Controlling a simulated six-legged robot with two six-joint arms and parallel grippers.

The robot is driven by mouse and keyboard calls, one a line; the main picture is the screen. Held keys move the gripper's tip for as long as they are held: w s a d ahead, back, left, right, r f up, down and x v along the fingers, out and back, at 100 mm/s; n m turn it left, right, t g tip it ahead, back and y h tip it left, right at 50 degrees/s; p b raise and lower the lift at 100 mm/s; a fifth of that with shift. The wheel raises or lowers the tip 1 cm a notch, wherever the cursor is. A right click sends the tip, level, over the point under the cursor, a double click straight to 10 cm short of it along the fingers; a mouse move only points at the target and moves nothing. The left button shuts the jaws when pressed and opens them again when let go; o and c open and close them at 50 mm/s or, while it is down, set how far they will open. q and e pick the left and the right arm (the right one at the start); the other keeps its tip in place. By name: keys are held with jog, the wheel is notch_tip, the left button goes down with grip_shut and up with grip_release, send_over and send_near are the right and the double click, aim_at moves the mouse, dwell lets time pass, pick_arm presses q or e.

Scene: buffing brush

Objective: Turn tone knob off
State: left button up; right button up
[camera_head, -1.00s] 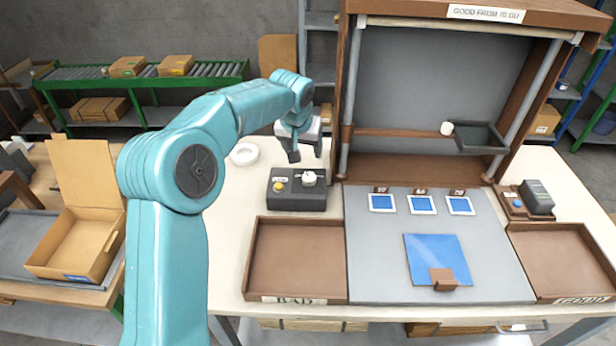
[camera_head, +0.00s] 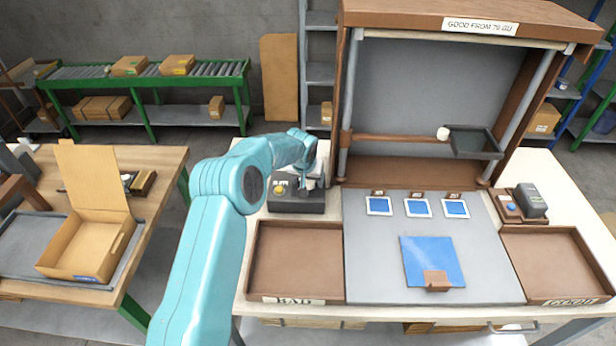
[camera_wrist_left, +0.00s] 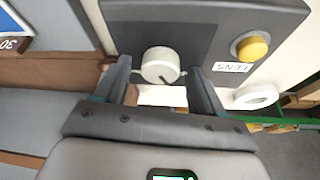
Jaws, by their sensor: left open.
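The knob box (camera_head: 285,202) is a dark grey box on the table behind the BAD tray. In the left wrist view the tone knob (camera_wrist_left: 160,65) is a round white dial with a dark pointer mark, on the dark box face (camera_wrist_left: 205,30). A yellow button (camera_wrist_left: 252,47) with a label sits beside it. My left gripper (camera_wrist_left: 160,85) is open, with one finger on either side of the knob; whether they touch it I cannot tell.
The BAD tray (camera_head: 254,262) lies in front of the box, with the grey work mat (camera_head: 375,275) to its right. A frame post (camera_head: 346,110) rises behind and right of the gripper. A white ring (camera_wrist_left: 256,95) lies near the box.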

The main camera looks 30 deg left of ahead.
pick_arm(q)
jog(key=shift+d, duration=0.1)
jog(key=c, duration=1.1)
jog(key=shift+o, duration=0.2)
jog(key=n+b, duration=0.1)
jog(key=b, duration=0.2)
jog(key=n+y+b, duration=0.1)
jog(key=n+b, duration=0.1)
jog(key=b, duration=0.2)
jog(key=shift+w+f+g, duration=0.1)
jog(key=shift+f+g, duration=0.2)
jog(key=shift+f, duration=0.1)
jog(key=shift+r+n, duration=0.25)
jog(key=shift+n, duration=0.45)
jog(key=shift+r, duration=0.1)
jog(key=o, duration=0.8)
jog(key=shift+c, duration=0.2)
jog(key=o, duration=0.3)
jog(key=shift+r+y, duration=0.1)
jog(key=shift+y, duration=0.2)
